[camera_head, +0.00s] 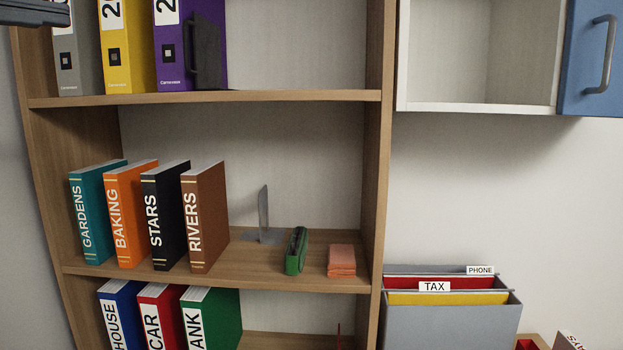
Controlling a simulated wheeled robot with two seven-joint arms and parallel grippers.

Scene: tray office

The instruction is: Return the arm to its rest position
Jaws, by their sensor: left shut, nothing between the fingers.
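My left gripper (38,13) shows only in part, as a dark shape cut off by the top left corner of the head view. It is shut and holds nothing. It is in front of the upper left of the wooden bookcase (372,190), overlapping the top of the grey binder (69,72) in the picture. Most of my left arm is out of the frame. My right gripper is not in view.
Upper shelf (290,97): yellow (130,72) and purple (172,68) binders, black bookend (206,55). Middle shelf: several upright books, grey bookend (264,215), green stapler-like object (296,250), pink block (342,260). A blue cabinet door (590,85) and grey file box (450,322) stand right.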

